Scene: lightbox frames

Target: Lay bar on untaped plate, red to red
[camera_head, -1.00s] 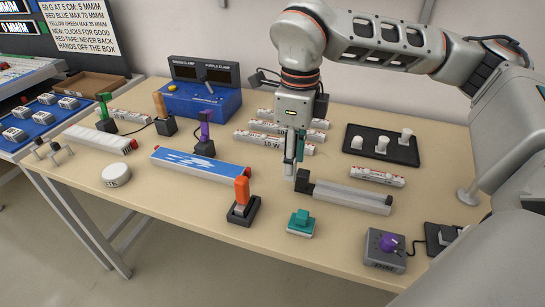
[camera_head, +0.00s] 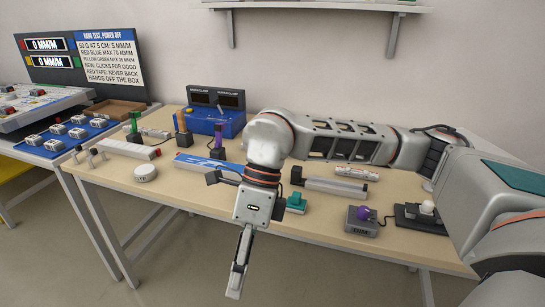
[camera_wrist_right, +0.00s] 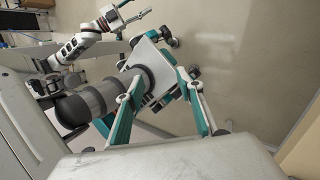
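My right gripper (camera_head: 238,266) hangs low in front of the table's front edge, away from the bars and plates. In the right wrist view its two fingers (camera_wrist_right: 162,112) are apart with nothing between them. A white bar with red markings (camera_head: 357,173) lies at the right of the table. Another pale bar (camera_head: 154,132) lies at the back left. A white plate with a red end (camera_head: 128,149) lies at the left. A blue-and-white plate (camera_head: 207,164) is partly hidden by my arm. My left gripper (camera_wrist_right: 134,13) appears small in the right wrist view, its fingers seemingly apart.
A grey slab with a dark end block (camera_head: 336,186), a teal button (camera_head: 297,203) and a purple-knob box (camera_head: 361,221) lie at right. A blue display box (camera_head: 215,121) stands behind. A white puck (camera_head: 145,173) sits near the front edge. The floor before the table is clear.

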